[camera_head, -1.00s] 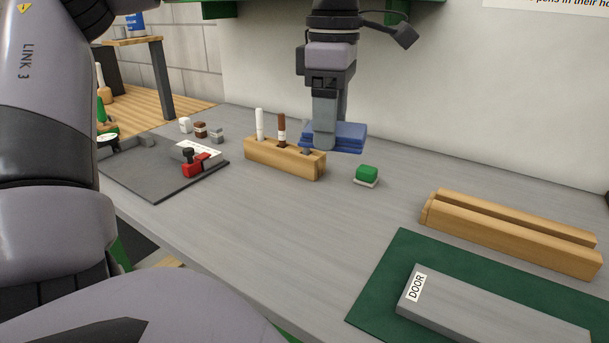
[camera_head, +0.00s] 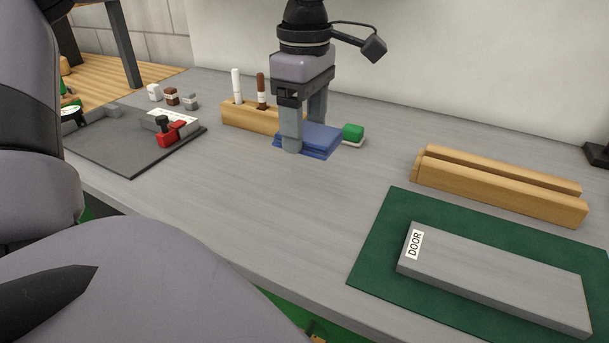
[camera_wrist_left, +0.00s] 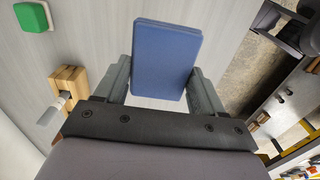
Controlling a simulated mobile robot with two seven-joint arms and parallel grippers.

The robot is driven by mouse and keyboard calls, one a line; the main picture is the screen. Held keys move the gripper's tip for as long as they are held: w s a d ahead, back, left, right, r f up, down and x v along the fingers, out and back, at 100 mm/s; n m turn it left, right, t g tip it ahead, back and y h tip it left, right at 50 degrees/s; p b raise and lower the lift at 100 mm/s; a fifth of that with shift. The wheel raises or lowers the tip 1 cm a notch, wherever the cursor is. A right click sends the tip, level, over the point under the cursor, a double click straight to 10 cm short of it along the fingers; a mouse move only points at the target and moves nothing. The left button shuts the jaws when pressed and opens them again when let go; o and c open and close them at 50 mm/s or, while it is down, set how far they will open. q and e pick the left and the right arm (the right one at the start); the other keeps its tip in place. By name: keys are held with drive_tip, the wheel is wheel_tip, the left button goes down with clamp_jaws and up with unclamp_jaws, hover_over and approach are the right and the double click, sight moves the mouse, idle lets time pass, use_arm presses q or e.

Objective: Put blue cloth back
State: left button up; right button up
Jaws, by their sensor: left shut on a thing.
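The folded blue cloth (camera_head: 318,141) is a flat, layered pad just right of the wooden pen holder in the head view. My left gripper (camera_head: 304,137) points down from above and is shut on the cloth, with one finger in front of it and the other behind. In the left wrist view, the cloth (camera_wrist_left: 165,55) sits between the two grey fingers of the left gripper (camera_wrist_left: 160,72). I cannot tell whether the cloth touches the tabletop. My right gripper is not in view.
The wooden holder (camera_head: 248,117) with a white and a brown marker stands left of the cloth. A green eraser (camera_head: 353,132) lies close on its right. A green mat (camera_head: 375,245) bears a grey board labelled DOOR (camera_head: 490,275). Bare tabletop (camera_head: 270,210) lies in front.

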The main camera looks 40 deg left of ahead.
sight(305, 199)
use_arm(q)
wheel_tip(305, 199, down, 11)
drive_tip(key=shift+f, duration=0.15)
drive_tip(key=shift+b, duration=0.3)
drive_tip(key=shift+f, duration=0.15)
drive_tip(key=o, duration=1)
wheel_tip(305, 199, up, 12)
drive_tip(key=shift+r+p, duration=0.2)
drive_tip(key=shift+p, duration=0.25)
drive_tip(key=shift+s, duration=0.1)
